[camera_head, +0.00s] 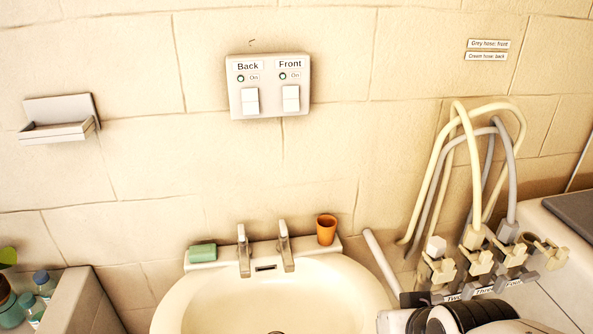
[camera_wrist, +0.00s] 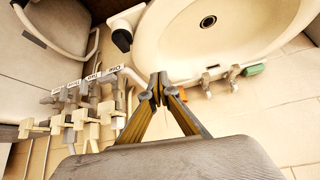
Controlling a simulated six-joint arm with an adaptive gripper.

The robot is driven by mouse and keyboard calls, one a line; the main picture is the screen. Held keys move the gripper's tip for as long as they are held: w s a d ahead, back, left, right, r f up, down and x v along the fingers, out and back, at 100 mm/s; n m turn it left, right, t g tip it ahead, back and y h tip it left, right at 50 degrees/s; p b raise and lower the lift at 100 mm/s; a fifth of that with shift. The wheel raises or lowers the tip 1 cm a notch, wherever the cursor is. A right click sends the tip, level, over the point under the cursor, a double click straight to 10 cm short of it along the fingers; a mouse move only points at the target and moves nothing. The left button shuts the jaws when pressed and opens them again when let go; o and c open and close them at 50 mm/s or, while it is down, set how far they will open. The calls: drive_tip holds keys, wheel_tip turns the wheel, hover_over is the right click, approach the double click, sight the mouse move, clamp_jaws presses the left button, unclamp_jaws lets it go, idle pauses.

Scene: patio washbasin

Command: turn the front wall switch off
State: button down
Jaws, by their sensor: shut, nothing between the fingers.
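The wall plate (camera_head: 269,86) carries two white rocker switches under the labels "Back" and "Front". The front switch (camera_head: 291,98) is on the right side of the plate, and the back switch (camera_head: 250,101) is on the left. Each has a small round green indicator marked "On" above it. My gripper (camera_wrist: 158,88) shows in the wrist view with its fingertips together and nothing between them. It is over the basin's edge area in that view, where the wall plate is not visible.
The basin (camera_head: 205,307) has two taps, a green soap (camera_head: 202,253) and an orange cup (camera_head: 326,230). Hoses (camera_head: 437,165) and several valves (camera_head: 480,262) stand at the right. A soap shelf (camera_head: 58,130) is on the left wall. The wall around the plate is clear.

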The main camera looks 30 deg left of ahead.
drive_tip(key=w+a+r+n+t+y, duration=0.1)
drive_tip(key=w+a+r+t+y, duration=0.15)
drive_tip(key=a, duration=0.75)
drive_tip(key=w+a+r+n+t+y, duration=0.15)
drive_tip(key=a+r+y, duration=0.25)
drive_tip(key=a, duration=0.6)
wheel_tip(320, 180, up, 17)
drive_tip(key=w+a+t+y, duration=0.1)
drive_tip(key=w+t+y, duration=0.1)
drive_tip(key=t+y, duration=0.2)
drive_tip(key=shift+w+m+t, duration=0.15)
drive_tip(key=shift+m+t, duration=0.3)
drive_tip(key=shift+t, duration=0.55)
drive_tip(key=shift+w+a+y, duration=0.1)
drive_tip(key=shift+y, duration=0.15)
approach(288, 101)
drive_tip(key=shift+w+a+r, duration=0.55)
drive_tip(key=shift+w+r, duration=0.05)
drive_tip(key=shift+r, duration=1.2)
drive_tip(key=shift+w+a+f, duration=0.4)
drive_tip(key=shift+w+a, duration=0.25)
drive_tip(key=shift+w+a+f, duration=0.35)
drive_tip(key=shift+w+a, duration=0.3)
